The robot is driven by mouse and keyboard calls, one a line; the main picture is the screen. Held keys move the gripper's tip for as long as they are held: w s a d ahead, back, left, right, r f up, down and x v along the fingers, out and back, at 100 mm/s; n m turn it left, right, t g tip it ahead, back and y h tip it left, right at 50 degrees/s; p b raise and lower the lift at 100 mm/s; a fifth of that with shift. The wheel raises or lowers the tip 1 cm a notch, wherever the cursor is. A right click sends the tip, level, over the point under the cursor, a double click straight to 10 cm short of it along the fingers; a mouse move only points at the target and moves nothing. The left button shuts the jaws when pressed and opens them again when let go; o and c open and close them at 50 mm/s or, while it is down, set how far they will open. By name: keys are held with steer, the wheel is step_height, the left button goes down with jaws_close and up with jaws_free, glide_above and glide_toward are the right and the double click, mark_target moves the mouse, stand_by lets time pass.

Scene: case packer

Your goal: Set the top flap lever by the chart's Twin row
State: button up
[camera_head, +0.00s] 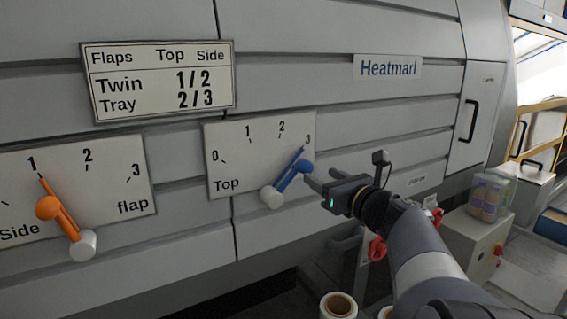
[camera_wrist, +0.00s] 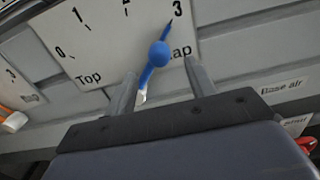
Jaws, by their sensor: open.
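The chart (camera_head: 157,80) on the machine's wall has columns Top and Side. Its Twin row reads 1/2 and its Tray row 2/3. The top flap lever (camera_head: 288,176) is blue with a round knob and a white hub, on a white dial plate (camera_head: 235,160) marked 0 to 3. Its tip points at 3. My gripper (camera_head: 310,177) is open, just right of the lever in the head view. In the wrist view the blue lever (camera_wrist: 159,54) shows between and beyond the two fingers. I cannot tell whether a finger touches it.
An orange side flap lever (camera_head: 58,220) on its own plate (camera_head: 110,185) points at 1, to the left. A Heatmarl sign (camera_head: 388,67) is above right. Red knobs, a grey box (camera_head: 474,240) and rolls (camera_head: 338,306) stand at lower right.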

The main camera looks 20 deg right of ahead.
mark_target(310, 170)
steer(key=w, duration=0.3)
steer(key=w+a+p, duration=0.1)
steer(key=w, duration=0.4)
steer(key=shift+w+a+p, duration=0.35)
steer(key=shift+a, duration=0.05)
steer(key=shift+c, duration=0.2)
steer(key=shift+f, duration=0.1)
jaws_close()
